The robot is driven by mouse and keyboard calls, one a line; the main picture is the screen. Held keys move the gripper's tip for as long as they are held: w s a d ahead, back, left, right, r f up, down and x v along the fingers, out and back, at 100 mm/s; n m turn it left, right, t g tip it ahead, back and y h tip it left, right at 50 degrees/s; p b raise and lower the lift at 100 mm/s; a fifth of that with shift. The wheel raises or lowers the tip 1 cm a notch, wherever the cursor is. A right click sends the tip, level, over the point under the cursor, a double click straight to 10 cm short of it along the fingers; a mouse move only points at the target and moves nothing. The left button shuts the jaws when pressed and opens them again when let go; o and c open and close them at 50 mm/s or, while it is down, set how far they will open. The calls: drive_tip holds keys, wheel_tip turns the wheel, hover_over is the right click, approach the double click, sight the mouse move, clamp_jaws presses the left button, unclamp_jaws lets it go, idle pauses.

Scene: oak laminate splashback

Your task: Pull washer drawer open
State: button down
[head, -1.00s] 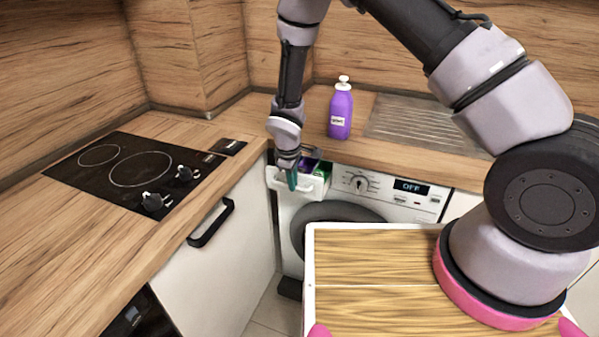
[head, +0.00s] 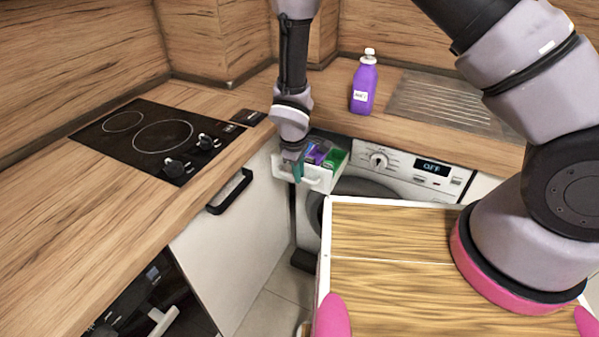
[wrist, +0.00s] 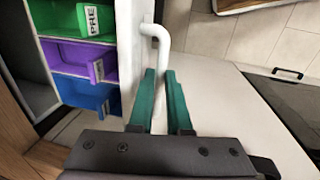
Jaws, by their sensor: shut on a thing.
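The washer drawer (head: 321,180) is white and stands pulled out from the washing machine (head: 411,166). Its green, purple and blue compartments show from above. In the wrist view the green compartment (wrist: 70,18), the purple one (wrist: 80,60) and the blue one (wrist: 85,95) lie left of the white drawer front (wrist: 128,50). A white bar handle (wrist: 157,40) sticks out from that front. My gripper (head: 297,178) is at the drawer's front left. Its teal fingers (wrist: 162,80) are shut on the handle, and they hide part of it.
A purple bottle (head: 363,85) stands on the counter behind the washer. A cooktop (head: 160,137) lies on the left counter, above a cabinet with a black handle (head: 230,191). A wood-topped surface (head: 390,260) is close in front of the washer.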

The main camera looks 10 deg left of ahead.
drive_tip(key=c, duration=1.2)
unclamp_jaws()
drive_tip(key=shift+o, duration=0.2)
wheel_tip(320, 180, up, 11)
drive_tip(key=s, duration=0.2)
drive_tip(key=shift+a+f, duration=0.15)
drive_tip(key=shift+a, duration=0.2)
